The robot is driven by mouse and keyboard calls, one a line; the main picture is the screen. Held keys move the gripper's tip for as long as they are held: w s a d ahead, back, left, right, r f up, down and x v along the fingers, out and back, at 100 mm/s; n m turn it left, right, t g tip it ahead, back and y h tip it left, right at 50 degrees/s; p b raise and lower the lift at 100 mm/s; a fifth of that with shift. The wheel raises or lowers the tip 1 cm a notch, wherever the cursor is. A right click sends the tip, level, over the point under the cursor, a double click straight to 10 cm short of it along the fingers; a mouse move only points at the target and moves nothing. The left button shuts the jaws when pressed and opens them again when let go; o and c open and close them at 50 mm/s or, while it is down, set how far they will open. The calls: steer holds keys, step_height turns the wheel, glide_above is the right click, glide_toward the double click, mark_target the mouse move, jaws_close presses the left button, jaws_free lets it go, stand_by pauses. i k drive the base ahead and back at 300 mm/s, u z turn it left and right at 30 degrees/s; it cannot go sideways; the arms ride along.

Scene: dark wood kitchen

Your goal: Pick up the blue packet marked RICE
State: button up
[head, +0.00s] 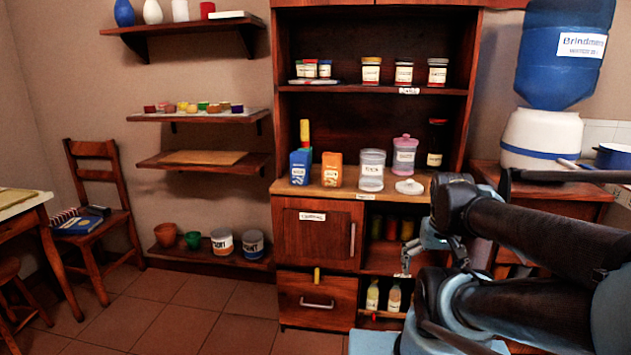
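A blue packet (300,169) stands upright on the cabinet's wooden counter (324,190), at its left end. Its pale label is too small to read for certain. An orange packet (332,170) stands just right of it, with a small gap between them. My gripper (404,268) is at the right, lower than the counter and in front of the cabinet, well apart from the blue packet. Its fingers are small and partly merge with the dark shelf behind, so I cannot tell whether they are open. I see nothing held in it.
A clear jar (371,170), a pink-lidded jar (404,155), a white lid (409,187) and a dark bottle (436,144) stand right of the packets. A yellow-topped item (304,133) rises behind the blue packet. A shelf with jars hangs above. Floor (215,310) at front left is clear.

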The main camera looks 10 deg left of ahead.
mark_target(300, 160)
steer(key=u, duration=2.1)
steer(key=k, duration=1.25)
steer(key=z, duration=0.9)
steer(key=i, duration=0.8)
steer(key=z, duration=0.05)
